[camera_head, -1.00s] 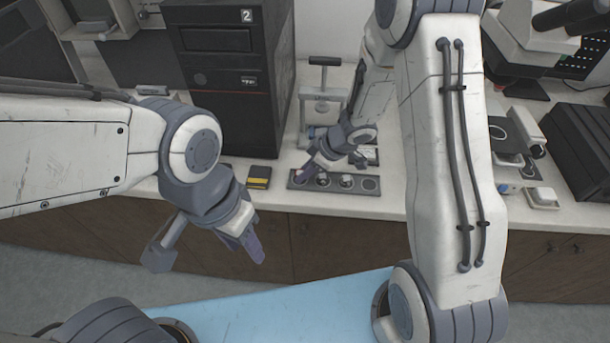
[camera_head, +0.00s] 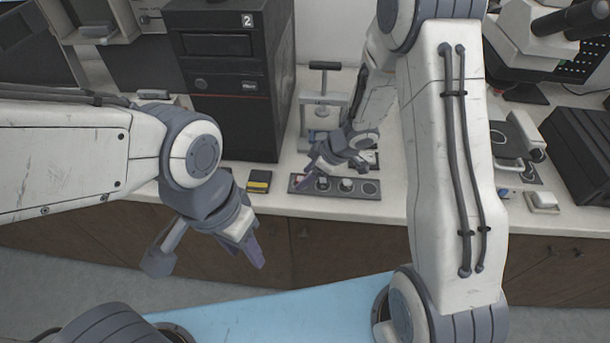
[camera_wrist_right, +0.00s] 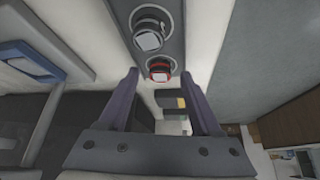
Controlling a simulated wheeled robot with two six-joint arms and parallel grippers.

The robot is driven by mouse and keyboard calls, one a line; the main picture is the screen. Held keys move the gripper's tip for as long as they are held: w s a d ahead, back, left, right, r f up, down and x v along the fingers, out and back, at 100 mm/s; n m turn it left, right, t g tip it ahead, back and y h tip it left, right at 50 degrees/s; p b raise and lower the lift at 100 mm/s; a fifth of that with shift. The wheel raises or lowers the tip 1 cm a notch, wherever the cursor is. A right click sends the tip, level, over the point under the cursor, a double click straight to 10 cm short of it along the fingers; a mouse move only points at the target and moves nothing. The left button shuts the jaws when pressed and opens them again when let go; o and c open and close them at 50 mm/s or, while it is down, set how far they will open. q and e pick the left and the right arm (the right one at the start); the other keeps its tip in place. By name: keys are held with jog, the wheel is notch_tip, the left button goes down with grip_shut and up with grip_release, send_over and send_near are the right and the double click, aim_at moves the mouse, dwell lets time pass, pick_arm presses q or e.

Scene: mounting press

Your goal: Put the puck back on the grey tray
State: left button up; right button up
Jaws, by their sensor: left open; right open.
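The grey tray (camera_head: 335,187) lies near the counter's front edge, with a row of round recesses. In the right wrist view a red-ringed puck (camera_wrist_right: 159,71) sits in the end recess of the tray (camera_wrist_right: 172,12). Another puck with a pale top (camera_wrist_right: 148,38) sits in the recess beside it. My right gripper (camera_wrist_right: 160,75) is open, its two fingers on either side of the red-ringed puck in the picture, holding nothing. In the head view my right gripper (camera_head: 312,174) is over the tray's left end and partly hides it. My left gripper (camera_head: 248,252) is open and empty, in front of the counter.
A black and yellow block (camera_head: 259,181) lies left of the tray. A tall black cabinet (camera_head: 228,80) and a small press with a T-handle (camera_head: 323,95) stand behind. Right of my right arm are a flat device (camera_head: 515,150) and a black box (camera_head: 580,150).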

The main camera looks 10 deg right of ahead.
jog(key=p+v, duration=0.4)
jog(key=v, duration=0.7)
jog(key=w+a+r+m+t+h, duration=0.1)
jog(key=a+r+m+t+h, duration=0.3)
jog(key=r, duration=0.6)
jog(key=s+a+r+g, duration=0.1)
jog(key=s+a+g, duration=0.2)
jog(key=s, duration=0.9)
jog(key=s+a+r+g, duration=0.1)
jog(key=s+a+g, duration=0.2)
jog(key=s, duration=0.9)
jog(key=shift+s+r+m+g, duration=0.3)
jog(key=shift+r+g, duration=0.1)
jog(key=shift+g, duration=0.1)
jog(key=shift+d, duration=0.1)
